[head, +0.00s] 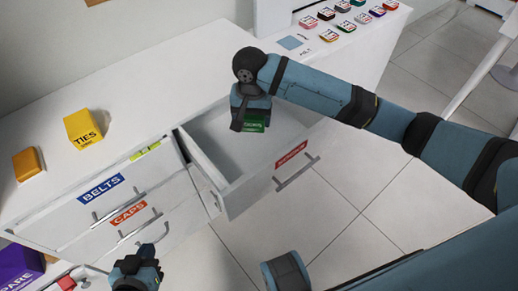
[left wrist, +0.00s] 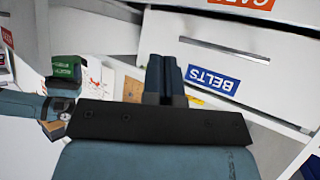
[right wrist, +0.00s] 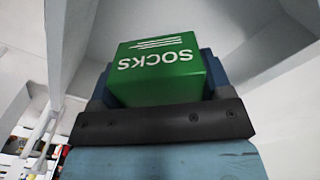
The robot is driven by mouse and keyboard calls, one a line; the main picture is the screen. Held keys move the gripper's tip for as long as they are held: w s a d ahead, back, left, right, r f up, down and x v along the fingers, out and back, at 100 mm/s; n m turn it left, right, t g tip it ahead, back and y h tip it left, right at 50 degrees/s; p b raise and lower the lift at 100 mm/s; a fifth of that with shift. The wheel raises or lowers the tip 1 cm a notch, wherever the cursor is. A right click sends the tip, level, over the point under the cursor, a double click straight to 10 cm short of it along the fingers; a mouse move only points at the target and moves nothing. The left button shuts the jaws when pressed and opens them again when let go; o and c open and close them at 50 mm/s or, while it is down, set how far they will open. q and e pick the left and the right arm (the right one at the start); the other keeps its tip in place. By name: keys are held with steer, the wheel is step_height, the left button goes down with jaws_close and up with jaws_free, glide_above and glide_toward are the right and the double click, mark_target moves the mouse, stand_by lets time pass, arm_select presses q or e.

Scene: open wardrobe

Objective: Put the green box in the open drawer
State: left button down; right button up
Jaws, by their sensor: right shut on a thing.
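The green box, marked SOCKS (head: 254,122), is held by my right gripper (head: 250,120) over the open drawer (head: 207,161). In the right wrist view the green box (right wrist: 160,68) sits between the fingers, with pale drawer walls around it. I cannot tell whether it touches the drawer floor. The drawer is white, pulled out, with a red label on its front. My left gripper (head: 136,270) is low in front of the CAPS drawer, apart from the box. In the left wrist view its fingers (left wrist: 163,75) look close together, with nothing seen between them.
A yellow TIES box (head: 83,128) and an orange box (head: 27,164) stand on the white top. Shut drawers marked BELTS (head: 101,187) and CAPS (head: 128,213) lie left of the open drawer. Several small coloured boxes line the far counter. A purple box (head: 20,268) is at lower left.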

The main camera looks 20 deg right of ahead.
steer(key=b, duration=0.3)
glide_above(254, 159)
step_height(254, 159, down, 13)
steer(key=shift+a+r, duration=0.1)
steer(key=shift+r, duration=0.1)
step_height(254, 159, down, 4)
steer(key=shift+s+f+b, duration=0.1)
steer(key=shift+b, duration=0.5)
steer(key=shift+f, duration=0.1)
arm_select(q)
steer(key=shift+w+d+t+h, duration=0.25)
steer(key=shift+d+t+h, duration=0.05)
steer(key=shift+d, duration=0.1)
arm_select(e)
steer(key=o, duration=1)
arm_select(q)
steer(key=shift+f, duration=0.1)
